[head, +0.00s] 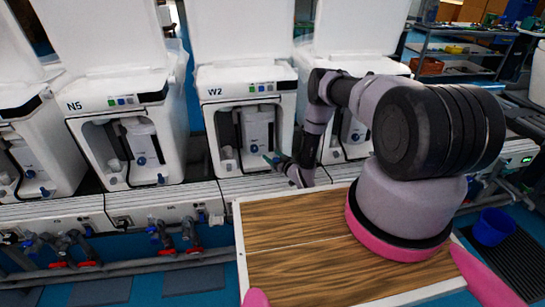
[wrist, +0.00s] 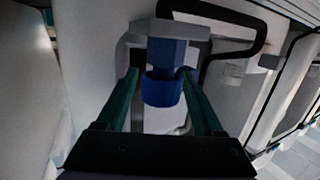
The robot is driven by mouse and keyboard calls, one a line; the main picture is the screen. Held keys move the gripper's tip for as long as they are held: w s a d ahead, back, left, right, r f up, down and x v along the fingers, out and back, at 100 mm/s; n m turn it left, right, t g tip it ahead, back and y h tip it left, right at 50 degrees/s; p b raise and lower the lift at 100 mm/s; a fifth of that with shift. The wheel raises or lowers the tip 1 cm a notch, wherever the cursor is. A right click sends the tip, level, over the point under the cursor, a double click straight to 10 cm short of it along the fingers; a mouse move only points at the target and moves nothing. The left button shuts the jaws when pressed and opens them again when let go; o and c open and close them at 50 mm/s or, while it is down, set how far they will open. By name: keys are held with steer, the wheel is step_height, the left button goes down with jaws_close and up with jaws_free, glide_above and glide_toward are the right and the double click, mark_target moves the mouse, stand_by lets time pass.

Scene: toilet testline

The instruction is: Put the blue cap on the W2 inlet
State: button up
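The W2 machine (head: 246,90) is the white unit in the middle of the head view, with a dark open bay in its front. My gripper (head: 271,159) reaches into the right side of this bay. In the wrist view its two green fingers (wrist: 160,80) stand on either side of the round, dark blue cap (wrist: 162,90) and appear shut on it at their tips. A paler blue, angular fitting (wrist: 166,52), apparently the inlet, sits directly above the cap, in line with it. The cap seems to meet it, but whether it is seated I cannot tell.
The N5 machine (head: 118,100) stands to the left, another white unit to the right. A black tube (wrist: 235,18) loops close above the fingers. A wood-topped surface (head: 290,260) lies in front, with a blue bucket (head: 492,228) at right.

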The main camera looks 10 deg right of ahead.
steer(key=shift+r, duration=0.1)
steer(key=shift+r, duration=0.35)
steer(key=v, duration=1.2)
steer(key=shift+r, duration=0.15)
steer(key=shift+a, duration=0.1)
